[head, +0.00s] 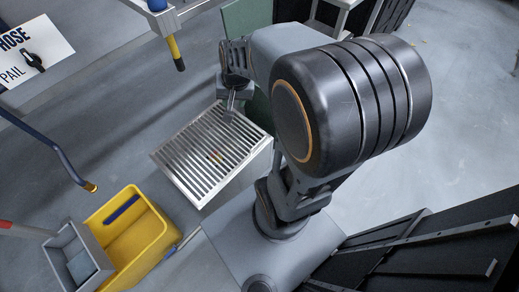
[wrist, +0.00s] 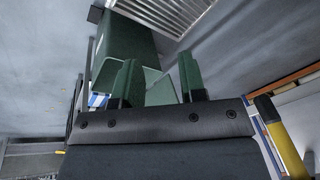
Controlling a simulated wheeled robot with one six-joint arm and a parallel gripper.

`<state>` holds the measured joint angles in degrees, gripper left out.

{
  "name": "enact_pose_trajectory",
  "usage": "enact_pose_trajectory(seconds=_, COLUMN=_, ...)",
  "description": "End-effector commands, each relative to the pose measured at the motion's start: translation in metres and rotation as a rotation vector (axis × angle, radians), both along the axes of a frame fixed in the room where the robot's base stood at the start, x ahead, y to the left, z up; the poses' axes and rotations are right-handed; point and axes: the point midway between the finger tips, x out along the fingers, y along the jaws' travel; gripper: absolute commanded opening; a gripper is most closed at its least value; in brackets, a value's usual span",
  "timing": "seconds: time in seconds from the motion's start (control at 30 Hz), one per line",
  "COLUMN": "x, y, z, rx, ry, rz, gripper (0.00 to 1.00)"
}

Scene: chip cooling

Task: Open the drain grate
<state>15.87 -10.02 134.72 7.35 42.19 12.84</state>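The drain grate (head: 205,160) is a pale metal slatted panel in a frame, left of my arm in the head view. Its right end looks raised off the floor, with a plain grey face below that edge. Part of its slats also shows at the top of the wrist view (wrist: 170,12). My gripper (head: 230,106) is over the grate's far corner, pointing down; I cannot tell if it touches. In the wrist view its two green fingers (wrist: 158,82) stand apart, with no grate bar seen between them. A small reddish-yellow spot shows among the slats.
A yellow bucket (head: 138,238) with a grey insert stands at lower left. A blue hose (head: 50,146) and a sign (head: 30,52) are at left. A yellow-handled tool (head: 175,53) hangs above. A green panel (head: 245,17) stands behind my gripper.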

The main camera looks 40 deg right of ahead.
Motion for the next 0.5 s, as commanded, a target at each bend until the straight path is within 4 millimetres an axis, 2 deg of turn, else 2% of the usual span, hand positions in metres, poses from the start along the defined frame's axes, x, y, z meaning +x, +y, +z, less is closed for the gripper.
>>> enact_pose_trajectory(seconds=0.03, x=0.007, y=-0.016, z=-0.056, rx=0.026, ry=0.017, rz=-0.09, gripper=0.38)
enact_pose_trajectory(seconds=0.2, x=0.022, y=-0.065, z=-0.153, rx=0.097, ry=0.042, rz=-0.37, gripper=0.38)
enact_pose_trajectory(seconds=0.3, x=0.025, y=-0.09, z=-0.201, rx=0.129, ry=0.055, rz=-0.507, gripper=0.38)
enact_pose_trajectory(seconds=0.4, x=0.025, y=-0.11, z=-0.24, rx=0.153, ry=0.063, rz=-0.616, gripper=0.38)
enact_pose_trajectory(seconds=0.5, x=0.024, y=-0.124, z=-0.267, rx=0.171, ry=0.068, rz=-0.697, gripper=0.38)
